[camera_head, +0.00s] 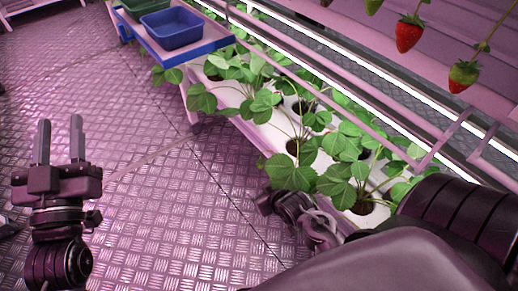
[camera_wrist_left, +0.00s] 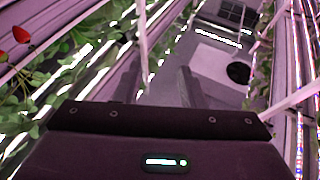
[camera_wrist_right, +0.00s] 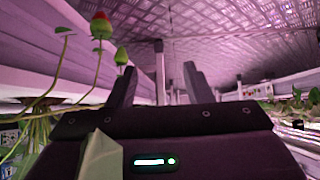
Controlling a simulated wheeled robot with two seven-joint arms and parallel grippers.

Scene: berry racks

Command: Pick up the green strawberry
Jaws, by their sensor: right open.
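A green strawberry (camera_head: 371,6) hangs at the top edge of the head view, partly cut off. My left gripper (camera_head: 60,138) is open and empty over the floor, far from the berries. Its spread fingers also show in the left wrist view (camera_wrist_left: 160,85).
A red strawberry (camera_head: 408,36) and a half-red one (camera_head: 462,76) hang from the upper rack. Leafy plants (camera_head: 290,170) fill a white planter below, beside rack rails. A blue tray (camera_head: 172,28) and a green tray (camera_head: 143,5) stand on a cart. The floor at left is clear.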

